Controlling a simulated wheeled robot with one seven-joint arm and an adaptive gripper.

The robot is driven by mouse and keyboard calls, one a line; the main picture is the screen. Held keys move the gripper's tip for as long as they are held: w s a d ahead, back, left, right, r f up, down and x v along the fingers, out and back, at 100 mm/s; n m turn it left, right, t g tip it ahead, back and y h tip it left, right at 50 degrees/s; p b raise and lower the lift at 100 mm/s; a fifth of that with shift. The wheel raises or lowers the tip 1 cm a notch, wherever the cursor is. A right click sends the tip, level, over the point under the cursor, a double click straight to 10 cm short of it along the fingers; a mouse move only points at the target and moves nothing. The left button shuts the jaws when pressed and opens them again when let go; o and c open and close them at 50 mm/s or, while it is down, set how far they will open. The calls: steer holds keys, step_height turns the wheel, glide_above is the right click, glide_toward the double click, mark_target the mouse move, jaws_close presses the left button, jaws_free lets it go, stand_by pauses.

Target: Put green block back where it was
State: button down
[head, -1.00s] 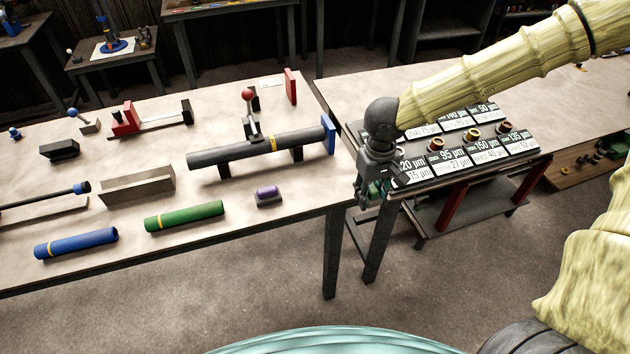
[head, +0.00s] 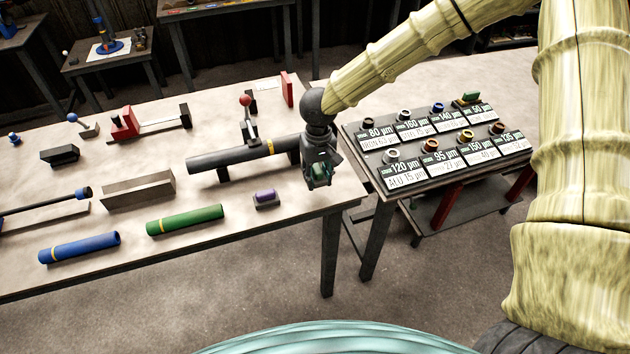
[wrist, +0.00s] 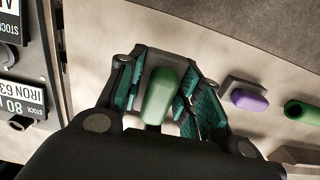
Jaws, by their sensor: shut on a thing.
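My gripper (head: 318,182) is shut on the green block (wrist: 160,96). In the wrist view the block sits between the teal finger pads, with a grey part (wrist: 166,62) beside it at the fingertips. In the head view the gripper is over the right front part of the left table (head: 230,225), and only a little green (head: 319,171) shows between the fingers. I cannot tell how high it is above the table. A purple block on a grey base (head: 265,197) stands to the left of the gripper; it also shows in the wrist view (wrist: 248,98).
A long grey shaft (head: 235,153) lies on supports just behind and left of the gripper. Green (head: 186,219) and blue (head: 80,247) cylinders lie near the front edge. To the right, a tilted board (head: 430,160) carries labelled cards, rings and another small green piece (head: 470,98).

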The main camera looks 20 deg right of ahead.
mark_target(315, 191)
steer(key=shift+w+a, duration=0.25)
step_height(315, 191, down, 4)
steer(key=shift+w+a+r+p, duration=0.1)
steer(key=shift+r+p, duration=0.15)
steer(key=shift+p, duration=0.45)
steer(key=shift+s+f+p, duration=0.2)
steer(key=shift+f+p, duration=0.1)
steer(key=shift+f, duration=0.35)
steer(key=c, duration=1.1)
jaws_free()
steer(key=shift+c, duration=0.2)
steer(key=shift+o, duration=0.8)
steer(key=shift+f, duration=0.15)
steer(key=shift+w, duration=0.1)
steer(key=shift+r+b, duration=0.45)
steer(key=shift+r, duration=0.15)
step_height(315, 191, up, 12)
steer(key=shift+r+b, duration=0.15)
steer(key=shift+b, duration=0.65)
